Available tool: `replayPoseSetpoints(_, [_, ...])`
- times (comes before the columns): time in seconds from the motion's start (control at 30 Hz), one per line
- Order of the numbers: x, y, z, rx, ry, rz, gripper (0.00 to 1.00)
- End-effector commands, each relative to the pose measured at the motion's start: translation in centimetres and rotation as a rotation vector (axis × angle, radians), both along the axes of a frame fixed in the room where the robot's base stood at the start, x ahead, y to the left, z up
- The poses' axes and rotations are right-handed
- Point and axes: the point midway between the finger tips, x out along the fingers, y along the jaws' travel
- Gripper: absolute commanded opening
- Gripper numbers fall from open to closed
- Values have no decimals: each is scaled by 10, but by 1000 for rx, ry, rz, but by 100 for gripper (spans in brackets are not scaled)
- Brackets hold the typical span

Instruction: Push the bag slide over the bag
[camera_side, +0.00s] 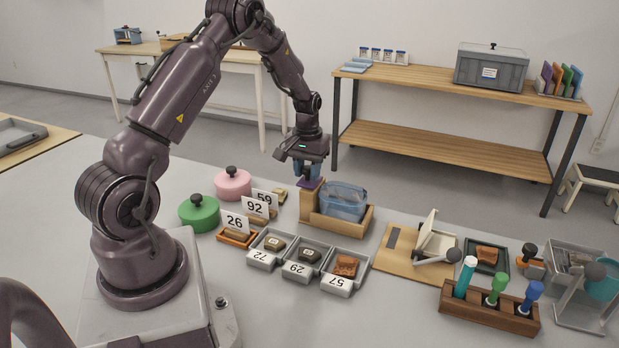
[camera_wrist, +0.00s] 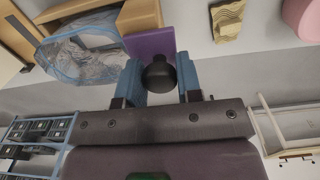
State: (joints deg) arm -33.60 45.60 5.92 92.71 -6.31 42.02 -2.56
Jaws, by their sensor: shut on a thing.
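The bag (camera_side: 343,200) is a clear blue pouch in a wooden holder (camera_side: 335,228). It also shows at the upper left of the wrist view (camera_wrist: 85,50), with crumpled, see-through contents. The bag slide, a purple plate (camera_wrist: 150,42) with a black knob, is beside the bag at the wooden end post; its purple edge shows in the side view (camera_side: 311,184). My gripper (camera_wrist: 159,78) is shut on the slide's black knob, one blue finger on each side. In the side view my gripper (camera_side: 309,168) points down above the post. The fingers hide part of the slide.
Number cards, a pink lidded pot (camera_side: 233,184) and a green one (camera_side: 198,212) stand left of the holder. Grey sherd trays (camera_side: 303,262) lie in front. A wooden board with a hinged device (camera_side: 425,245) and a tool rack (camera_side: 490,308) stand right.

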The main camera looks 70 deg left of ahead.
Motion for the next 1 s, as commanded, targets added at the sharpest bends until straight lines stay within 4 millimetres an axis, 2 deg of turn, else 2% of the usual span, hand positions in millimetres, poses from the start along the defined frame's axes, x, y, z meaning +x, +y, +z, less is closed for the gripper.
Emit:
replayPoseSetpoints(0.8, [17, -17, 1, 1, -2, -2, 20])
replayPoseSetpoints(0.83, [17, -16, 1, 1, -1, -1, 40])
replayPoseSetpoints(0.9, [17, -16, 1, 1, -1, 0, 52])
replayPoseSetpoints(1.0, [16, -16, 0, 1, -1, 0, 52])
